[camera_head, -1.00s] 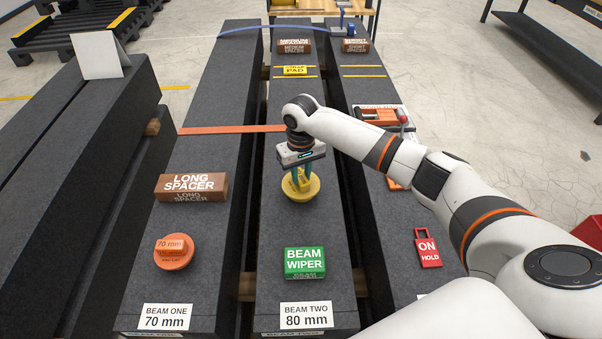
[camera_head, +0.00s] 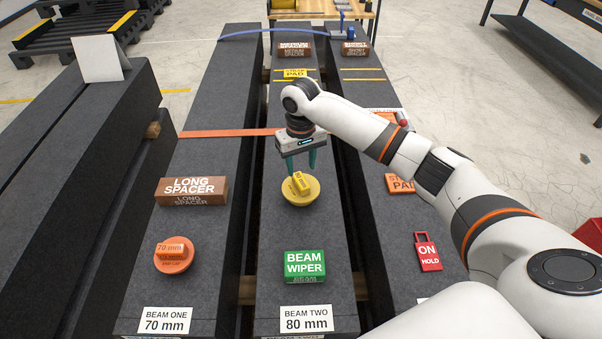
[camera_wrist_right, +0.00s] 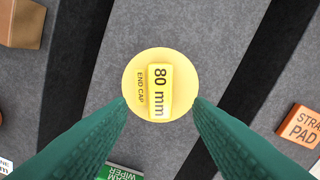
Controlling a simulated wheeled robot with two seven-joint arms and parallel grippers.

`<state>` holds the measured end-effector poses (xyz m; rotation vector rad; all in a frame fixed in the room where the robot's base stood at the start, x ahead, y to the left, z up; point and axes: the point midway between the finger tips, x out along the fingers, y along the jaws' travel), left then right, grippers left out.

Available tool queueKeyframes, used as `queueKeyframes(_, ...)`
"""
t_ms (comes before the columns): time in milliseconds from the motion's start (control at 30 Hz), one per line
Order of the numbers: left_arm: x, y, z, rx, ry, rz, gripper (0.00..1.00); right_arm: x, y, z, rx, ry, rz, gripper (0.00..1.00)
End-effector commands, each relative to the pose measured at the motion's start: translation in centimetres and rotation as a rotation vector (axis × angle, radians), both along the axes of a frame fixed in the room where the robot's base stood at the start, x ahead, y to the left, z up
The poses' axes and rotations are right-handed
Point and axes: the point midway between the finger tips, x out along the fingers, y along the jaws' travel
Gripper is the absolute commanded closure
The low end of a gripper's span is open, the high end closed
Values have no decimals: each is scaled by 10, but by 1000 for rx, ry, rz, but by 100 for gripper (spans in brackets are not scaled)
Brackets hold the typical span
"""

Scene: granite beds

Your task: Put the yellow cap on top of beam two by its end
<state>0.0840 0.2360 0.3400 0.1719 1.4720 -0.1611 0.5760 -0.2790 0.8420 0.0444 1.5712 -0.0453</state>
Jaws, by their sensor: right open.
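The yellow cap (camera_head: 300,190), a round disc with a raised grip block, lies on top of beam two (camera_head: 283,230). In the right wrist view the cap (camera_wrist_right: 160,85) reads "80 mm END CAP". My right gripper (camera_head: 302,172) is open and empty just above and behind the cap, its green fingers apart. In the wrist view its fingertips (camera_wrist_right: 160,101) show at either side of the cap's near edge. The "BEAM TWO 80 mm" label (camera_head: 306,318) is on the near end of beam two. My left gripper is not in view.
A green beam wiper (camera_head: 305,265) lies on beam two between the cap and the label. Beam one (camera_head: 140,290) bears an orange cap (camera_head: 174,255) and a long spacer (camera_head: 191,191). A red hold tag (camera_head: 428,252) and an orange strap pad (camera_head: 400,184) lie on the right beam.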

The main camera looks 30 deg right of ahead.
Motion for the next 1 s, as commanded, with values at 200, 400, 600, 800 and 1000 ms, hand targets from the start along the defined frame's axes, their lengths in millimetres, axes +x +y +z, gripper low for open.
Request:
queueKeyframes(200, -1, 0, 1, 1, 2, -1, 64, 1, 0, 45, 1, -2, 1, 54)
queueKeyframes(400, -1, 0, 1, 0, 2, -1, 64, 0, 0, 65, 1, 0, 0, 54)
queueKeyframes(600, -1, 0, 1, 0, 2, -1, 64, 0, 0, 68, 1, 2, 0, 54)
queueKeyframes(800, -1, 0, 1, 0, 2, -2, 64, 0, 0, 68, 1, 1, 0, 54)
queueKeyframes(1000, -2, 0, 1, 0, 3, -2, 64, 0, 0, 68, 0, 1, 0, 54)
